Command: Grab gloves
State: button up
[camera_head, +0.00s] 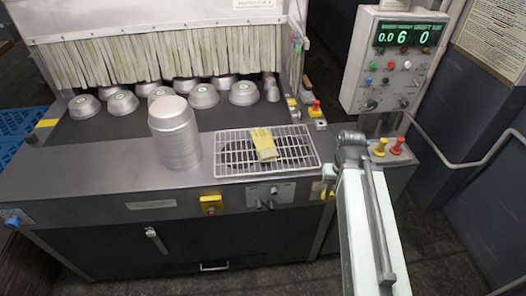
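Yellow gloves (263,144) lie on a wire rack (232,158) on top of the metal machine counter. They look folded or stacked together, and I cannot tell how many there are. My arm comes up from the bottom right, and its end, my gripper (350,140), is to the right of the rack, apart from the gloves. The fingers are too small and turned away to show whether they are open or shut. Nothing is seen held in it.
A tall stack of metal pans (174,133) stands left of the rack. Several pans (203,96) sit upside down before the strip curtain (160,55). A control box (400,65) and yellow and red knobs (397,146) are close to my gripper's right.

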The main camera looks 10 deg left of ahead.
aim_at(266, 150)
jog(key=u, duration=0.05)
jog(key=k, duration=1)
jog(key=u, duration=1.9)
jog(key=i, duration=1.8)
jog(key=z, duration=0.85)
